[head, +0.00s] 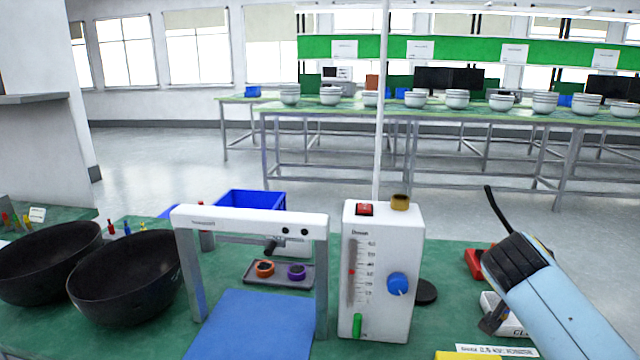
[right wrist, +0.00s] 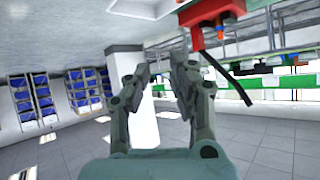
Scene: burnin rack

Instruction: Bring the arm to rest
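My right gripper (right wrist: 164,75) shows in the right wrist view. Its two grey fingers stand apart, with nothing between the tips, and floor and a white pillar show behind the gap. In the head view a light blue body with a dark ribbed end (head: 555,290) comes in from the lower right, above the green bench; it looks like part of my right arm. My left arm and left gripper are in neither view.
On the green bench (head: 450,265) stand two black bowls (head: 125,280), a white frame (head: 250,220) over a blue plate (head: 250,325), a white box with a blue knob (head: 375,315), and a blue bin (head: 250,200). A red object (right wrist: 212,12) with a black cord is near the right finger.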

